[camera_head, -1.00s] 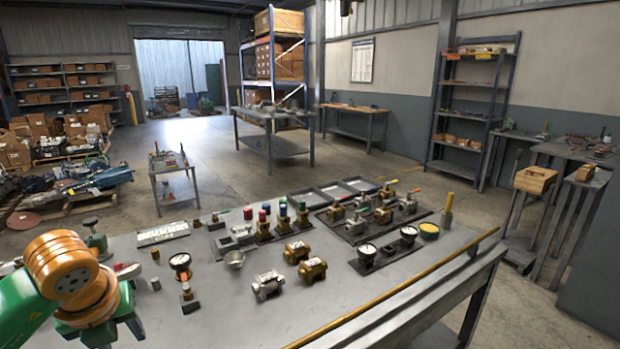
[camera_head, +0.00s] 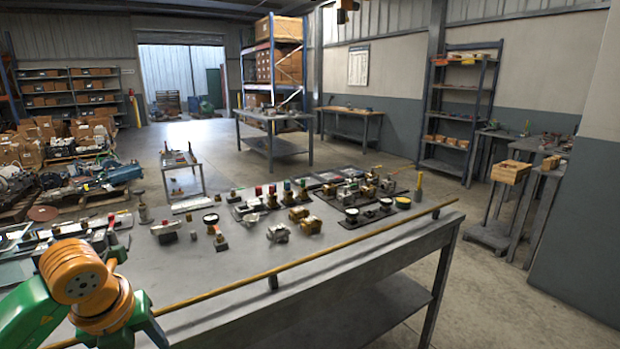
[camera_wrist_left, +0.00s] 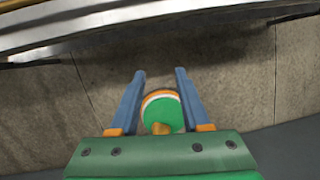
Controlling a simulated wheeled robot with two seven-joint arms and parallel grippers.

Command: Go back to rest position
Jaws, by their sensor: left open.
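My left arm (camera_head: 85,285), orange and green, comes in at the lower left of the head view, in front of the workbench's near edge. Its fingertips do not show clearly there. In the left wrist view my left gripper (camera_wrist_left: 160,75) has its two blue fingers apart, over bare concrete floor. A round green piece with a white and orange rim shows between the finger bases; I cannot tell whether it is part of me. No grip on any object is visible. My right gripper is in neither view.
The grey workbench (camera_head: 330,250) carries several valves, gauges and fittings, with a yellow rail (camera_head: 300,262) along its near edge. A small table (camera_head: 182,166) stands behind it. Shelving (camera_head: 465,110) and a stand with a wooden box (camera_head: 510,171) are at right. Open floor (camera_head: 500,300) lies at lower right.

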